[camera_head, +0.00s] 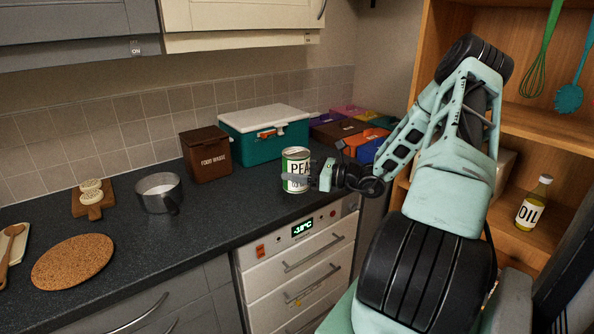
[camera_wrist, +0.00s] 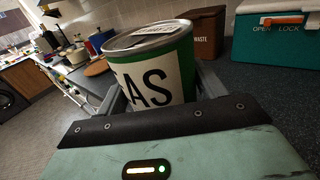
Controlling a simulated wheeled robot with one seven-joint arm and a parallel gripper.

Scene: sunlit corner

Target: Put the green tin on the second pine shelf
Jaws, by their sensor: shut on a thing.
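The green tin (camera_head: 297,168) has a white label reading "PEA" in the head view, and stands upright at the counter's front edge, in front of the teal cooler. It fills the middle of the wrist view (camera_wrist: 158,68), its label showing "AS". My gripper (camera_head: 298,178) is shut on the tin from the right, with its fingers around the tin's sides. I cannot tell whether the tin's base touches the counter. The pine shelf unit (camera_head: 510,118) stands at the right, partly hidden by my arm.
A brown food waste box (camera_head: 206,154), a teal cooler (camera_head: 265,133) and several coloured boxes stand behind the tin. A metal pot (camera_head: 160,196) and a cork mat (camera_head: 72,262) are to the left. An oil bottle (camera_head: 534,203) stands on a lower pine shelf; utensils hang above.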

